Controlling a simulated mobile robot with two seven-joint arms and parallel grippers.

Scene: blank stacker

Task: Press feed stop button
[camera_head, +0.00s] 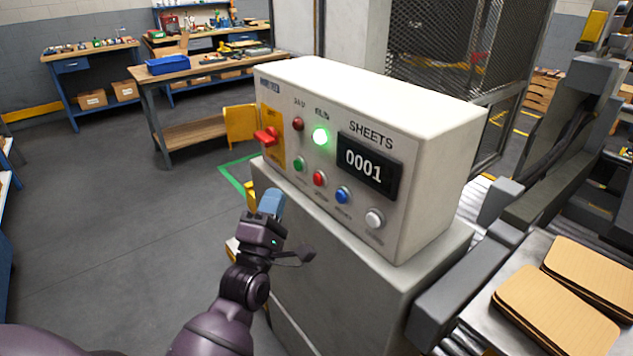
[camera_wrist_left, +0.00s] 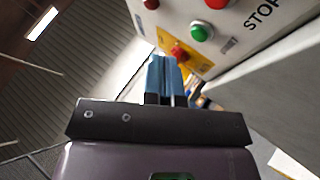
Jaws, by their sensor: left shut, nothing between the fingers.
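The white control box (camera_head: 390,100) has a row of round buttons: green (camera_head: 299,164), red (camera_head: 319,178), blue (camera_head: 342,195) and white (camera_head: 373,218). In the left wrist view the red button (camera_wrist_left: 216,3) is cut by the top edge, with the word STOP (camera_wrist_left: 263,14) near it. The green button (camera_wrist_left: 200,33) is there too. My left gripper (camera_head: 272,201), with blue fingers, is shut and empty. It is in front of the box, below and left of the buttons in the head view. The fingers (camera_wrist_left: 161,65) appear clear of the buttons. My right gripper is not in view.
A green lamp (camera_head: 320,137) is lit, and the SHEETS display (camera_head: 367,165) reads 0001. A red switch (camera_head: 267,137) sits on a yellow plate at the box's left. The grey cabinet (camera_head: 350,270) carries the box. Brown sheets (camera_head: 555,310) lie at right. Floor at left is open.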

